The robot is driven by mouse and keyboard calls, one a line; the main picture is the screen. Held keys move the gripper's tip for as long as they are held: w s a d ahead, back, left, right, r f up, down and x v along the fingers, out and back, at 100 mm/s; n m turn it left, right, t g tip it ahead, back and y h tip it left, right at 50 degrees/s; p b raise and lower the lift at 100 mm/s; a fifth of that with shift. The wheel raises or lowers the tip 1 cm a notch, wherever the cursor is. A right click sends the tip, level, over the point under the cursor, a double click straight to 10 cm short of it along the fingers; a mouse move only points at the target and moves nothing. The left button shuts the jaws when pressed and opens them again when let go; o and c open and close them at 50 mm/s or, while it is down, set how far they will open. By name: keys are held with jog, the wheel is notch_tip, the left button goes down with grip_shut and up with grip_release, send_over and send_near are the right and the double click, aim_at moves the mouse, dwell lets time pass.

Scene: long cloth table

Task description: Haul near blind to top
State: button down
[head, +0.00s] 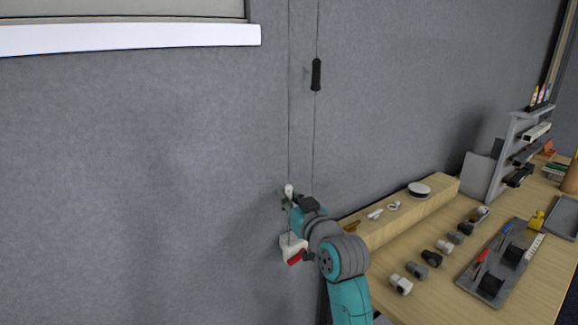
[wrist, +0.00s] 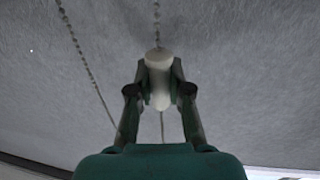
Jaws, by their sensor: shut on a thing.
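The near blind shows at the top left of the head view, its white bottom bar (head: 130,37) across the upper wall. Two thin cords hang on the grey wall right of it. One cord ends in a white pull knob (head: 289,189). My gripper (head: 289,202) is shut on this knob, low on the wall. In the wrist view the white knob (wrist: 158,78) sits between the two fingers, with a beaded cord running up from it. The other cord bears a black pull knob (head: 316,75), higher up and apart from my gripper.
A wooden table (head: 420,275) stands at the right with a raised wooden ledge (head: 410,213), several small fittings and a grey tray (head: 482,287). A grey rack (head: 500,155) stands behind.

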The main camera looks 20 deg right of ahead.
notch_tip(320, 180, down, 7)
jog(key=shift+r, duration=0.1)
dwell(0.3)
jog(key=c, duration=1.3)
grip_release()
jog(key=shift+w, duration=0.15)
jog(key=shift+c, duration=0.2)
jog(key=shift+r, duration=0.15)
jog(key=shift+s, duration=0.35)
jog(key=s+d, duration=0.2)
jog(key=s, duration=0.9)
jog(key=shift+s, duration=0.15)
